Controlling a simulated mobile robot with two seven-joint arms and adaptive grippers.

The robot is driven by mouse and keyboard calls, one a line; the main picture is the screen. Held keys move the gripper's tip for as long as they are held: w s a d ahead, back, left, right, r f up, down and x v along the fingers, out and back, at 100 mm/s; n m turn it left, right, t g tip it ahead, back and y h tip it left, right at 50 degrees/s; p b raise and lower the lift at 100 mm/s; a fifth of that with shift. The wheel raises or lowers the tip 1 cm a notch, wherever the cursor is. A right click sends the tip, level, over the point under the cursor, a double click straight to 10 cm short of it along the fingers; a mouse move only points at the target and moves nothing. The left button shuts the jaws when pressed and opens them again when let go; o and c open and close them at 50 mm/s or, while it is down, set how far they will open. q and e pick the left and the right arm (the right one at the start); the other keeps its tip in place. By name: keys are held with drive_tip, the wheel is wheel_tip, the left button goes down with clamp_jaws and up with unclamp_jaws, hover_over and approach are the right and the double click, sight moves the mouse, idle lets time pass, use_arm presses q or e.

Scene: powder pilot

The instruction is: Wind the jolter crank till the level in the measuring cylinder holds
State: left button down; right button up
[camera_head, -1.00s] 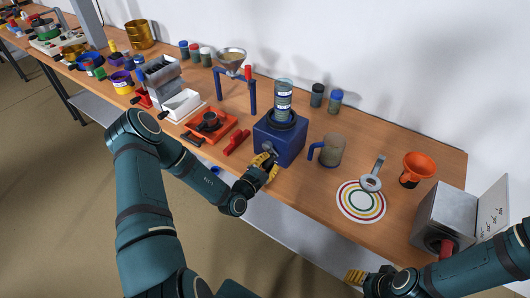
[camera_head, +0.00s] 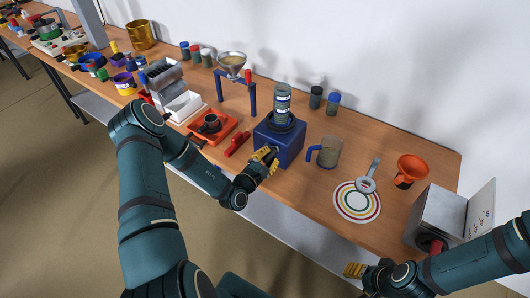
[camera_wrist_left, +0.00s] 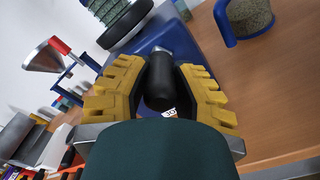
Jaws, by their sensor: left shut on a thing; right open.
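The jolter is a blue box (camera_head: 284,143) near the bench's front edge. The measuring cylinder (camera_head: 282,104) stands upright on its dark round platform (camera_head: 280,121); I cannot read its level. My left gripper (camera_head: 268,158) is at the front of the box. In the left wrist view the yellow fingers (camera_wrist_left: 159,90) are shut on the dark crank handle (camera_wrist_left: 159,82), which lies between them. The rest of the crank is mostly hidden by the gripper. My right gripper (camera_head: 352,270) is open and empty, low at the right, off the bench's front edge.
A jug with a blue handle (camera_head: 329,153) stands just right of the jolter. A ringed round mat (camera_head: 357,203), an orange funnel (camera_head: 410,170) and a metal box (camera_head: 436,217) are further right. A red bar (camera_head: 238,143) lies left of the jolter, near a funnel stand (camera_head: 220,84).

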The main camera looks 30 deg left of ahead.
use_arm(q)
drive_tip(key=shift+a+r, duration=0.1)
drive_tip(key=shift+a, duration=0.05)
drive_tip(key=shift+a+r+p, duration=0.7)
drive_tip(key=shift+a+r, duration=0.15)
drive_tip(key=shift+a+f, duration=0.1)
drive_tip(key=shift+a, duration=0.85)
drive_tip(key=shift+w+a, duration=0.1)
drive_tip(key=shift+a, duration=0.3)
drive_tip(key=shift+d, duration=0.1)
